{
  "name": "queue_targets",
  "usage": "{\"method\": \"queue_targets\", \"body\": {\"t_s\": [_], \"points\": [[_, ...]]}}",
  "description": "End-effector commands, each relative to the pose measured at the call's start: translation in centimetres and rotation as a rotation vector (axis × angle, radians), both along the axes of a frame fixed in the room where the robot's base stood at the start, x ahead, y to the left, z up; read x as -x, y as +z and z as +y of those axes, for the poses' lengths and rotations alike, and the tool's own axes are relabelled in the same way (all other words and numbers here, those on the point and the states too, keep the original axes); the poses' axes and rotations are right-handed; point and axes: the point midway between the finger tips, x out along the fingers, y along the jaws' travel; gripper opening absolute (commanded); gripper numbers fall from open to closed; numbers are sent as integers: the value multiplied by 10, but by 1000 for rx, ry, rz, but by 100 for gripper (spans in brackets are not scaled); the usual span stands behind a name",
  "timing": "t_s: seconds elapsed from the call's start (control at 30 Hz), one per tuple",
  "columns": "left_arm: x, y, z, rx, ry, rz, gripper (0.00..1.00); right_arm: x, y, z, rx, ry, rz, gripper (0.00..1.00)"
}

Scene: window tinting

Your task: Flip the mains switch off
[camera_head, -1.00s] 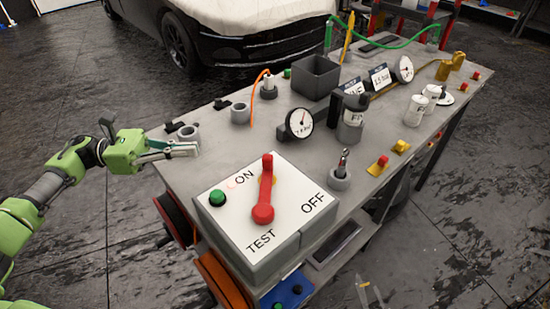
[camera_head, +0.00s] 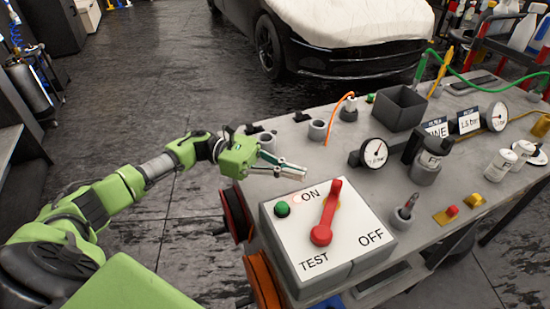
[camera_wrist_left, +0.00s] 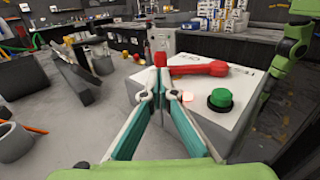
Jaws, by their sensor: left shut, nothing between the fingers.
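The mains switch box (camera_head: 345,248) has a white top marked ON, OFF and TEST. Its red lever (camera_head: 329,212) points up beside the ON mark, and a green button (camera_head: 282,209) sits left of it. My left gripper (camera_head: 304,174) is shut and empty, at the box's far edge, a little left of the lever's free end. In the left wrist view its fingertips (camera_wrist_left: 160,78) meet just in front of the lever's end, with the lever (camera_wrist_left: 200,69) stretching right. I cannot tell whether they touch it. My right gripper is not in view.
A grey bin (camera_head: 400,108), a pressure gauge (camera_head: 374,152) and a dark-topped canister (camera_head: 425,165) stand on the bench behind the box. A small holder (camera_head: 403,215) stands right of it. A partly covered car (camera_head: 340,45) is beyond the bench. Floor at left is open.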

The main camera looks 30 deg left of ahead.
Motion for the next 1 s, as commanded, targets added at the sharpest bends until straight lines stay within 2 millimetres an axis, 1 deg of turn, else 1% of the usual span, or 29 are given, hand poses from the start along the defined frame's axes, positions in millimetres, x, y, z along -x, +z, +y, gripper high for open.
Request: {"method": "queue_targets", "body": {"t_s": [0.03, 0.1, 0.2, 0.3, 0.4, 0.77, 1.0], "points": [[-1, 6, -11, 2, -3, 0, 0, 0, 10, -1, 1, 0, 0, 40], [-2, 6, -24, 2, -3, 1, 0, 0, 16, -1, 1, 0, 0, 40], [-4, 5, -39, 2, -2, 1, 0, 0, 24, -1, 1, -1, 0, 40], [-6, 3, -49, 1, -1, 1, 0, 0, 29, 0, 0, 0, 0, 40], [-7, 1, -54, 0, 0, 1, 0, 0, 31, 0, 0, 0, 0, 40], [-7, 0, -56, 0, 1, 0, 0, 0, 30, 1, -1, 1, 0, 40], [-3, -3, -51, -1, 1, 0, 0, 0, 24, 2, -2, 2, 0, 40]]}}
